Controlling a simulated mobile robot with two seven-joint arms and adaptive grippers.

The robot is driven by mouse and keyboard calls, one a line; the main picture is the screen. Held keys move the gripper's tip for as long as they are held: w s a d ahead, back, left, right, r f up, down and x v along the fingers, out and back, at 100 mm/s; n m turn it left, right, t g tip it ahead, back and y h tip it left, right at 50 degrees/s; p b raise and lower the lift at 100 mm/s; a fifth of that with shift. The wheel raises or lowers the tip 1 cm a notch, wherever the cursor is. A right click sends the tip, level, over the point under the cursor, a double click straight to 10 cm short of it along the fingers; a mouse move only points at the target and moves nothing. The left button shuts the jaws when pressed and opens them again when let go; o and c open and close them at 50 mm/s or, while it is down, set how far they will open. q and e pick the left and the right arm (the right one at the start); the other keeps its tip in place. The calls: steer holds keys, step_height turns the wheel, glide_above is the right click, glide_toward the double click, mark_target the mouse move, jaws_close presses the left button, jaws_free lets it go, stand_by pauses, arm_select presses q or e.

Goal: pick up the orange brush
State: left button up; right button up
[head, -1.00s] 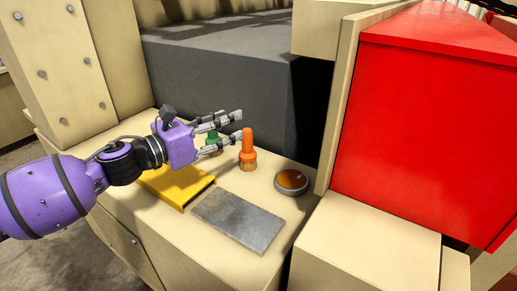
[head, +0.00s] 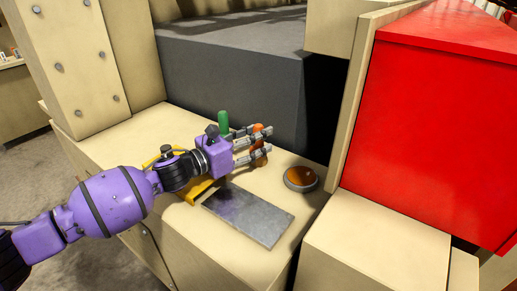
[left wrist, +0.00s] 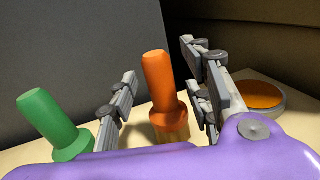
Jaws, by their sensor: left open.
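The orange brush (left wrist: 158,85) stands upright on the wooden bench, with pale bristles at its foot in the left wrist view. In the head view the brush (head: 258,157) is partly hidden behind my fingers. My left gripper (head: 262,141) is open, with the brush between its spread fingers. The left wrist view shows the gripper (left wrist: 160,88) with one finger on each side of the brush, and gaps to both. My right gripper is in neither view.
A green brush (left wrist: 52,122) stands just left of the gripper. A round orange-topped dish (head: 301,179) and a grey metal plate (head: 250,214) lie on the bench (head: 140,133). A yellow item (head: 197,190) is under my arm. A dark grey block (head: 230,75) stands behind, a red box (head: 430,130) at right.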

mark_target(257, 126)
arm_select(q)
steer(key=shift+w+d, duration=0.4)
steer(key=shift+d, duration=0.15)
jaws_close()
steer(key=shift+a, duration=0.1)
steer(key=shift+r, duration=0.6)
step_height(257, 126, up, 3)
steer(key=shift+s+a+f, duration=0.1)
steer(key=shift+s+f, duration=0.05)
steer(key=shift+f, duration=0.05)
steer(key=s+a+r, duration=0.6)
steer(key=s+r, duration=0.3)
steer(key=s, duration=0.3)
steer(key=shift+s+p, duration=0.15)
steer(key=shift+p, duration=0.3)
